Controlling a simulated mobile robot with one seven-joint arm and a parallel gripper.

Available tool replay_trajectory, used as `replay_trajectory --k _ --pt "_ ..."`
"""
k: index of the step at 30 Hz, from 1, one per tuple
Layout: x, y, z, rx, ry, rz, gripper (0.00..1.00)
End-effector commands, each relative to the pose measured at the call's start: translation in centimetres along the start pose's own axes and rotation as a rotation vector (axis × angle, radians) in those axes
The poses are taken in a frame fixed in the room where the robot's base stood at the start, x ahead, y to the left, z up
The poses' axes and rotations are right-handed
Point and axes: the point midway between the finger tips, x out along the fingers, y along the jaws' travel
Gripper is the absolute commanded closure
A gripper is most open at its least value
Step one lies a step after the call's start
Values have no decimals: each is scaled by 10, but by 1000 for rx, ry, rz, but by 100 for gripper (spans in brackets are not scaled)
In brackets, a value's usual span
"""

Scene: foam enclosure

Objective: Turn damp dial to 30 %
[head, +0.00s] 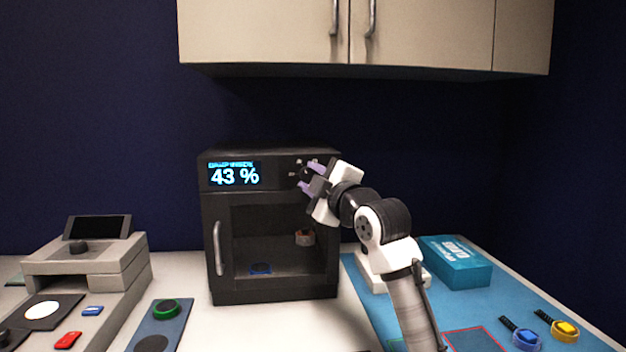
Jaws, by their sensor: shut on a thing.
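The black enclosure (300,286) stands on the counter with its windowed door facing me. Its display (234,176) reads 43 %. The damp dial is at the upper right of the front panel and is mostly hidden by my gripper. My gripper (304,176) has its purple fingers at that spot, shut on the dial. Small marks show on the panel just left of the fingers.
Cupboards (270,35) hang above the enclosure. A grey device with a dark screen (97,227) stands at the left. A teal box (456,262) and blue and yellow items (565,328) lie on the blue mat at the right. A green ring (166,309) lies in front.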

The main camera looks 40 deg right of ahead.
Motion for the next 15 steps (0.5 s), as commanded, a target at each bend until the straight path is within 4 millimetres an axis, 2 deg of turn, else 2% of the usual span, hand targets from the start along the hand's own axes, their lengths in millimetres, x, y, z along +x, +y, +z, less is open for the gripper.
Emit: replay_trajectory --k 4,5,9,15 --pt "0 -1 1 2 -1 -2 93" --pt "0 -1 1 2 -1 -2 67" --pt "0 -1 1 2 -1 -2 49" --pt "0 0 0 2 -1 -1 49"
